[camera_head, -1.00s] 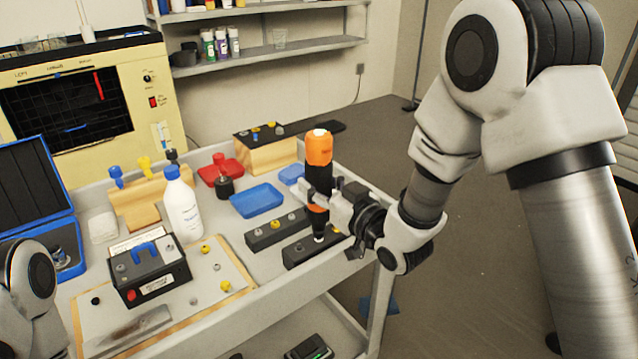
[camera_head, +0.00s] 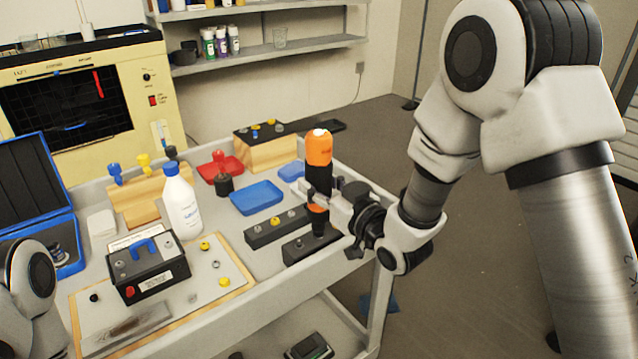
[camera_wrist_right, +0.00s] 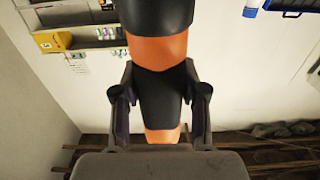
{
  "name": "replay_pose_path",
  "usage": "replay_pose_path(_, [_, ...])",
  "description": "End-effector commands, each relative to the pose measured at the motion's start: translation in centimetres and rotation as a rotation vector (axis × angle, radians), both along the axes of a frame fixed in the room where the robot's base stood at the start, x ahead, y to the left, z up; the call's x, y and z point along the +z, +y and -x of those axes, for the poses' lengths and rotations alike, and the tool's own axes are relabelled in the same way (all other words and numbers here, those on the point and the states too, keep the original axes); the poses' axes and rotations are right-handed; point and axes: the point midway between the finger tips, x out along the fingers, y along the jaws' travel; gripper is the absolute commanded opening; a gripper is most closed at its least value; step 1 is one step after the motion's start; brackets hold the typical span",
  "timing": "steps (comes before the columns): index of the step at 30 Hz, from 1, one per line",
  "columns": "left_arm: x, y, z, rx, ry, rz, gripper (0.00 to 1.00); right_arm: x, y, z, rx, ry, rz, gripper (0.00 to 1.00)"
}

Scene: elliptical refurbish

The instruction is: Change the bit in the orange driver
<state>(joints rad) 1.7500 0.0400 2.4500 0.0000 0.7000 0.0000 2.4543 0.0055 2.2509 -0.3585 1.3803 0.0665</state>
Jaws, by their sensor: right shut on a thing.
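The orange and black driver (camera_head: 318,150) stands upright in my right gripper (camera_head: 326,200). In the right wrist view the gripper's fingers (camera_wrist_right: 160,105) are closed around the black part of the driver (camera_wrist_right: 158,52). The driver's black nose points down at the front black block (camera_head: 300,250), which is on the cart near its right edge. I cannot tell whether nose and block touch, and no bit shows at the nose. A second black block (camera_head: 262,236) behind it holds a yellow and a grey piece. My left gripper is out of view; only part of that arm shows.
A white bottle (camera_head: 182,208), a blue tray (camera_head: 256,198), a red tray (camera_head: 232,172) and a wooden-sided block (camera_head: 268,155) stand behind. A black box with a blue handle (camera_head: 148,272) sits on a board at the left. The cart's front rim (camera_head: 305,284) is close.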

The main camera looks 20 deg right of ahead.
Motion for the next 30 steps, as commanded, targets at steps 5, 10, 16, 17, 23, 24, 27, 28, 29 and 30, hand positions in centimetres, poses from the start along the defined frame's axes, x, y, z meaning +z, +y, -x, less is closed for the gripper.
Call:
replay_pose_path(5, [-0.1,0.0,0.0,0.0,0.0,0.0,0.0,-0.2,0.0,0.0,0.0,0.002,0.001,0.0])
replay_pose_path(10, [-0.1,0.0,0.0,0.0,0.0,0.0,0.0,-0.2,0.0,0.0,0.0,0.002,0.0,0.0])
replay_pose_path(16, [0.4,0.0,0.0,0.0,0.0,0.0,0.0,0.4,0.0,0.0,0.0,0.003,0.0,0.0])
replay_pose_path(17, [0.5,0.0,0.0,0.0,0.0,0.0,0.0,0.6,0.0,0.0,0.0,0.003,0.0,0.0])
replay_pose_path(23, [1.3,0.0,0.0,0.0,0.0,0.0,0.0,1.6,0.0,0.0,0.0,0.001,0.0,0.0])
replay_pose_path(24, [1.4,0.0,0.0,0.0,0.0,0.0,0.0,1.8,0.0,0.0,0.0,0.001,0.0,0.0])
replay_pose_path(27, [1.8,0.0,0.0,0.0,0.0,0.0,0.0,2.2,0.0,0.0,0.0,0.0,0.0,0.0])
replay_pose_path(28, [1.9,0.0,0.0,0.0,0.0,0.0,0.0,2.4,0.0,0.0,0.0,0.0,0.0,0.0])
replay_pose_path(29, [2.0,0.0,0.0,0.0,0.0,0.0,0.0,2.5,0.0,0.0,0.0,0.0,0.0,0.0])
replay_pose_path(30, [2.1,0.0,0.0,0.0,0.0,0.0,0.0,2.7,0.0,0.0,0.0,0.0,0.0,0.0])
